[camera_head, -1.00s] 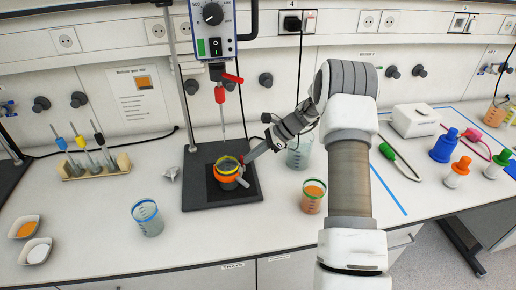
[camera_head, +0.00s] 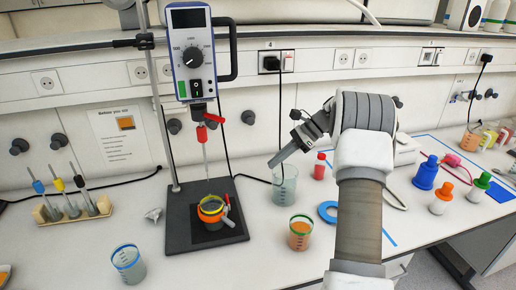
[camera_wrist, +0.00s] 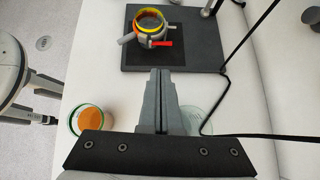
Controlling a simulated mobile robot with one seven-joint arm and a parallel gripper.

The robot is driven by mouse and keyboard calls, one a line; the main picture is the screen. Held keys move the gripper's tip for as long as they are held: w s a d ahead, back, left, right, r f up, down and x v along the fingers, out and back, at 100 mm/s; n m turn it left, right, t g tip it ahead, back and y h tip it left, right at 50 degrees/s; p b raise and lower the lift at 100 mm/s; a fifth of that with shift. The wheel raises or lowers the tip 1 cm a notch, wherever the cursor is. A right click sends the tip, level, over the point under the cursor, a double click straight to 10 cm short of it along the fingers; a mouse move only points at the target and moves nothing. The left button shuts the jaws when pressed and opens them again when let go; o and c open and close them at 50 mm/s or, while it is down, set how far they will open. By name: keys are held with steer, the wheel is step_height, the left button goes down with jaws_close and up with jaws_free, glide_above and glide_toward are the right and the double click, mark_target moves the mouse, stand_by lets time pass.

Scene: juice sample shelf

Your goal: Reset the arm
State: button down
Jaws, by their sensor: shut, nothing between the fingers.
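My gripper (camera_head: 274,165) is shut and empty, raised above the bench in front of the back wall. In the wrist view its closed fingers (camera_wrist: 161,75) point toward the black stirrer base. A beaker with a yellow and orange ring clamp (camera_head: 211,208) stands on the stirrer's black base (camera_head: 178,240), to the left of my gripper. It also shows in the wrist view (camera_wrist: 150,22). The gripper is apart from it. The red-handled stirrer shaft (camera_head: 204,140) hangs above the beaker.
A clear beaker (camera_head: 285,185) stands below and close to my gripper, and an orange-filled beaker (camera_head: 300,233) in front of it. Another beaker (camera_head: 128,264) stands at the front left. A pipette rack (camera_head: 72,209) is at the left; blue, orange and green-capped bottles (camera_head: 425,174) are at the right.

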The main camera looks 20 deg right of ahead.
steer(key=s+a+r+n+h, duration=0.5)
steer(key=s+a+r+n, duration=0.4)
steer(key=s+a+r, duration=0.35)
steer(key=s+a+n+t+h, duration=0.2)
steer(key=s+n, duration=0.3)
steer(key=s, duration=0.4)
steer(key=s+a+f+n+t+h, duration=0.1)
steer(key=s+a+n+h, duration=0.1)
steer(key=s+n, duration=0.4)
steer(key=shift+s+f+t, duration=0.2)
steer(key=shift+s+t, duration=0.2)
steer(key=shift+s, duration=1.75)
steer(key=shift+a, duration=0.1)
